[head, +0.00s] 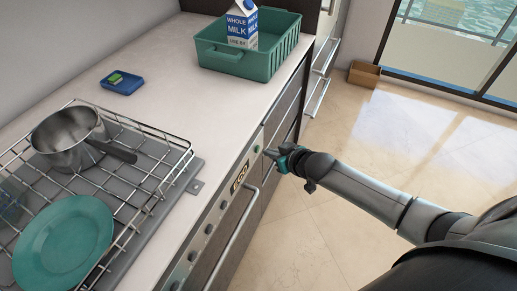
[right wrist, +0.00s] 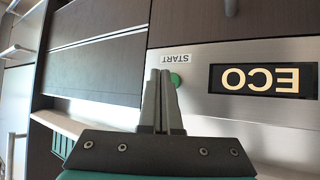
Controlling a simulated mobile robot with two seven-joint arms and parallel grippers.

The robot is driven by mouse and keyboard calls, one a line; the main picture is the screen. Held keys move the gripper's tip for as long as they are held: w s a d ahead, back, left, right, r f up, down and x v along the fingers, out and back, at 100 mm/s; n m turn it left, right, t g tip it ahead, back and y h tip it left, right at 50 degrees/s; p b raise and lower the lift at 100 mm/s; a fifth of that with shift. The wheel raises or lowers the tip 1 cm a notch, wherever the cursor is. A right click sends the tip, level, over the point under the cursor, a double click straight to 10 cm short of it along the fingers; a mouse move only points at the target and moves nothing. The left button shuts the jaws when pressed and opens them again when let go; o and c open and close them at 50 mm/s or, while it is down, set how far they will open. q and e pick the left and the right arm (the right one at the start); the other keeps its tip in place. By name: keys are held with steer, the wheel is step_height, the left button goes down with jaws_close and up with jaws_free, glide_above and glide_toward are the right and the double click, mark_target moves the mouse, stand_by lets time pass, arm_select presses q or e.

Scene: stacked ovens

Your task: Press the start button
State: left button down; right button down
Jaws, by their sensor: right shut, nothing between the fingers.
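The green round start button (right wrist: 175,80) sits on the metal control panel (right wrist: 195,105), beside an upside-down START label (right wrist: 176,57) in the right wrist view. In the head view the button (head: 257,149) shows near the far end of the panel, just left of my right gripper (head: 270,153). My right gripper (right wrist: 160,72) is shut and empty. Its fingertips overlap the left edge of the button in the right wrist view; I cannot tell whether they touch it. An ECO display (right wrist: 261,79) lies to the button's right. My left gripper is not in view.
A dish rack (head: 130,115) with a pot (head: 68,140) and a teal plate (head: 65,240) stands on the counter. A green crate (head: 285,45) holds a milk carton (head: 242,25). An oven handle (head: 237,225) sticks out below the panel.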

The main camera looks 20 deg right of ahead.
steer(key=shift+w+a, duration=0.1)
steer(key=shift+w, duration=0.05)
steer(key=shift+w+a, duration=0.2)
stand_by(0.3)
